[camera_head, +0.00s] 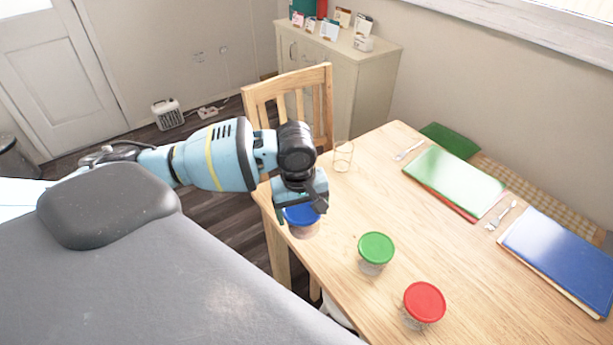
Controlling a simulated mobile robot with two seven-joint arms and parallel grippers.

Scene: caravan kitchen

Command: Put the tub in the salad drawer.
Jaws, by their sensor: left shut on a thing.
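Three small clear tubs stand along the near left edge of the wooden table (465,255). One has a blue lid (301,217), one a green lid (376,248) and one a red lid (424,302). My left gripper (300,212) reaches in from the left, points down and is shut on the blue-lidded tub, partly hiding it. The tub looks upright at the table's edge; I cannot tell whether it touches the table. The green and red tubs stand apart from it. My right gripper is not in view. No salad drawer is in view.
A glass (343,156) stands on the table behind my left gripper. A green folder-like board (455,180), a blue one (560,258) and forks lie on the table's far side. A wooden chair (290,95) stands at the table's end, before a beige cabinet (372,90).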

